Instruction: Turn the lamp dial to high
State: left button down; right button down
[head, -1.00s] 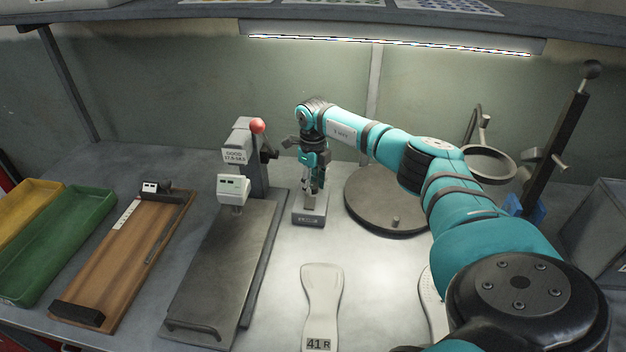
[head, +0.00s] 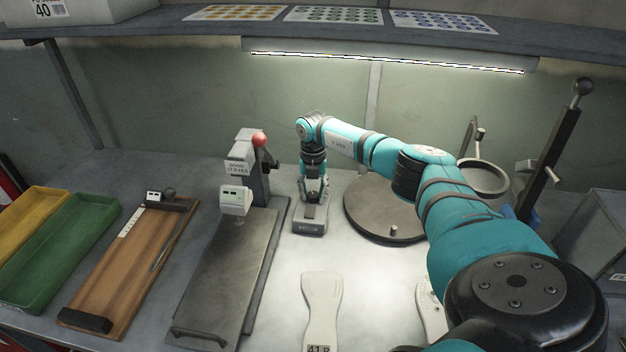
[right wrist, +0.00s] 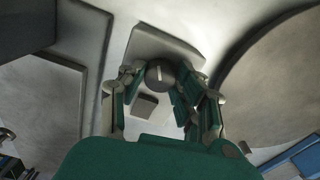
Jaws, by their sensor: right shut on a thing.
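The lamp dial is a dark round knob (right wrist: 160,73) with a pale pointer line, seen in the right wrist view on top of a small grey box (right wrist: 152,45). My right gripper (head: 313,196) points down over the box. In the right wrist view its fingers (right wrist: 160,82) are shut on the knob, one at each side. The lamp strip (head: 385,62) under the shelf is lit. My left gripper is not in view.
A dark round turntable (head: 372,215) stands close right of the box. A press with a red ball (head: 259,140) and a grey plate (head: 225,270) are at left. A sole marked 41 R (head: 322,300) lies in front. A wooden board (head: 125,270) and trays are further left.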

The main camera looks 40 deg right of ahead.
aim_at(313, 194)
jog(key=m+p, duration=0.1)
jog(key=m, duration=0.2)
jog(key=m+p, duration=0.1)
jog(key=m, duration=0.1)
jog(key=shift+w+d+r+m, duration=0.1)
jog(key=shift+r+m, duration=0.05)
jog(key=shift+m, duration=0.25)
dwell(0.4)
jog(key=c, duration=0.9)
grip_release()
jog(key=shift+c, duration=0.2)
notch_tip(313, 194, up, 12)
